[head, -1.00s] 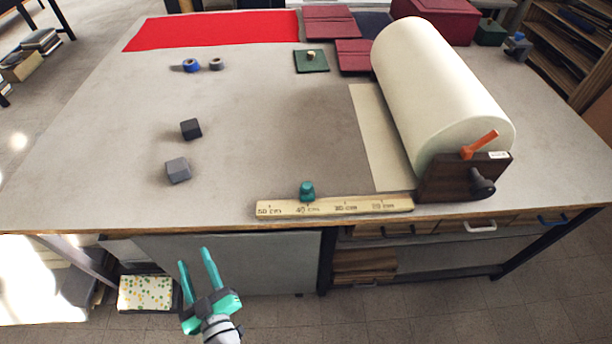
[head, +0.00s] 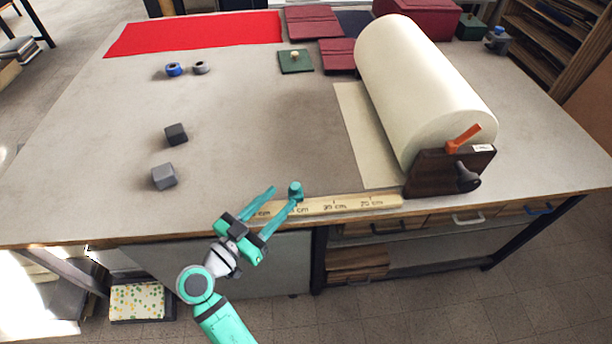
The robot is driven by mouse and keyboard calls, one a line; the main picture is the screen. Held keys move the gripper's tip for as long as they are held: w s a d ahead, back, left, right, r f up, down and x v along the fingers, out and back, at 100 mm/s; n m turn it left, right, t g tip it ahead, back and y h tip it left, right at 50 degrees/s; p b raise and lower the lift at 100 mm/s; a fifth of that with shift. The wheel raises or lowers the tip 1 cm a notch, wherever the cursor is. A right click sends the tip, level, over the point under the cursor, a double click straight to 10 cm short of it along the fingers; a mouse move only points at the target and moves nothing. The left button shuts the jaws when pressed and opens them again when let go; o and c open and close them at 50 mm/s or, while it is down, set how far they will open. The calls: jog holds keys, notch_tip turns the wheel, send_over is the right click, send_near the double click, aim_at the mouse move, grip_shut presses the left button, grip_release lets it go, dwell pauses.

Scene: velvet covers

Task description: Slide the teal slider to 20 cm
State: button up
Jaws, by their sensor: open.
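The teal slider (head: 295,190) stands on the wooden ruler (head: 350,205) along the table's front edge. It sits near the ruler's left part, about the 40 cm mark, which my fingers partly cover. The 30 cm and 20 cm marks show to its right. My gripper (head: 284,192) is open over the ruler's left end. Its right finger reaches up to the slider and overlaps it in the picture; I cannot tell whether they touch. Its left finger is left of the slider, over the 50 cm end.
Grey block (head: 164,176) and dark block (head: 176,134) lie to the left. The table middle is clear.

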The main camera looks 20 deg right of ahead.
jog(key=shift+d, duration=0.45)
jog(key=x, duration=1)
jog(key=shift+c, duration=0.4)
grip_shut()
